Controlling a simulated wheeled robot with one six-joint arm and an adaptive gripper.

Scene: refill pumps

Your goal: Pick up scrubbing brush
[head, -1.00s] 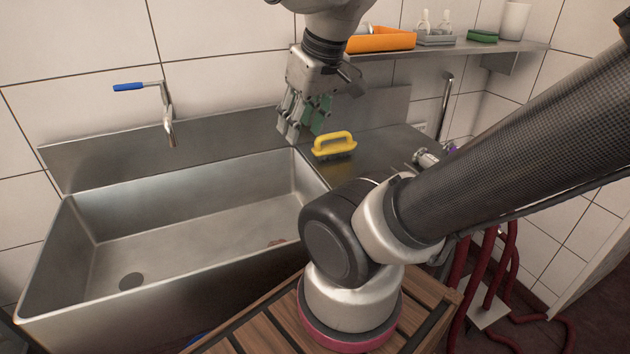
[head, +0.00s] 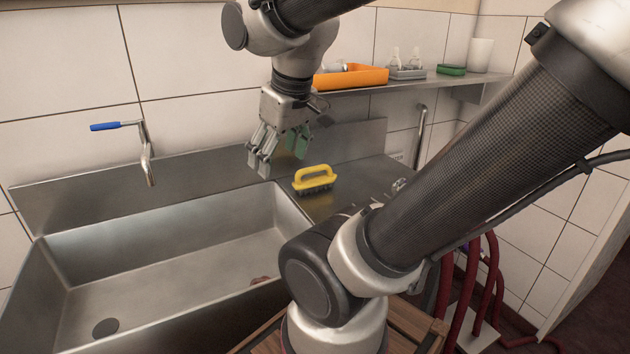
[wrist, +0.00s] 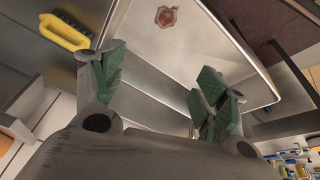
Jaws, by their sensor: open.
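The scrubbing brush (head: 314,180) has a yellow looped handle and dark bristles. It stands bristles down on the steel counter to the right of the sink. In the wrist view the brush (wrist: 64,32) shows at the upper left, outside my fingers and apart from them. My gripper (head: 278,160) is open and empty. It hangs above the counter, up and to the left of the brush in the head view. Its green-padded fingers (wrist: 160,100) are spread apart in the wrist view, with the sink edge between them.
The steel sink (head: 170,270) lies left of the counter, with a reddish-brown patch (wrist: 166,16) inside. A blue-handled tap (head: 148,160) is on the left. A wall shelf (head: 440,83) behind holds an orange tray (head: 352,77), bottles and a green block (head: 452,70).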

